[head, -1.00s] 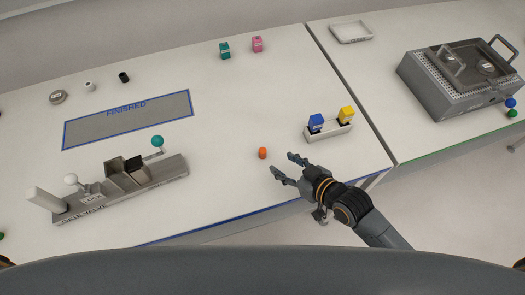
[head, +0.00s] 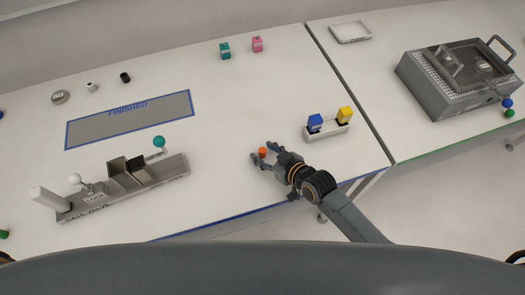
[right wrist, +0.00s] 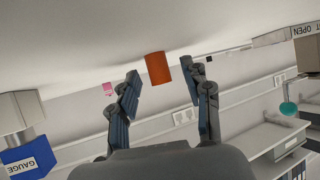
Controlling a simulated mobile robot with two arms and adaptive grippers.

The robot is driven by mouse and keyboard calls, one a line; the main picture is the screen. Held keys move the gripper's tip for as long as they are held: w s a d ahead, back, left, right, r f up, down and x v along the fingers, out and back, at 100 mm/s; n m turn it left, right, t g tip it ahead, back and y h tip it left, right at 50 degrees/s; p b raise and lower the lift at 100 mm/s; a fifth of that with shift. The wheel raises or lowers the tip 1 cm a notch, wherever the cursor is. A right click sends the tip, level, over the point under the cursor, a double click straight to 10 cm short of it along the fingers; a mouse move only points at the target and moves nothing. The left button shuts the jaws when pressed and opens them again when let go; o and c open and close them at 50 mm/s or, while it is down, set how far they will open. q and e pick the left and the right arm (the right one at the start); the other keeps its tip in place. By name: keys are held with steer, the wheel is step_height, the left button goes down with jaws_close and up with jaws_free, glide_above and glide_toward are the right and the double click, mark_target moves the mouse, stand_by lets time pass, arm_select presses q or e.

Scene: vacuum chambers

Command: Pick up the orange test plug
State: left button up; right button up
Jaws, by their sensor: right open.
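The orange test plug (head: 262,152) is a small cylinder standing on the white table near its front edge in the head view. In the right wrist view the plug (right wrist: 158,68) shows between and just beyond the fingertips. My right gripper (head: 264,156) is open, its fingers spread to either side of the plug. The right wrist view also shows the open fingers (right wrist: 166,80), with a gap visible between each finger and the plug. My left gripper is not in view.
A holder (head: 338,133) with blue and yellow blocks stands right of the plug. The gate valve fixture (head: 120,190) is to the left, behind it the FINISHED mat (head: 130,120). A grey chamber (head: 455,95) stands on the right table. The table between plug and mat is clear.

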steer(key=c, duration=1)
steer(key=shift+o, duration=0.2)
steer(key=shift+r, duration=0.15)
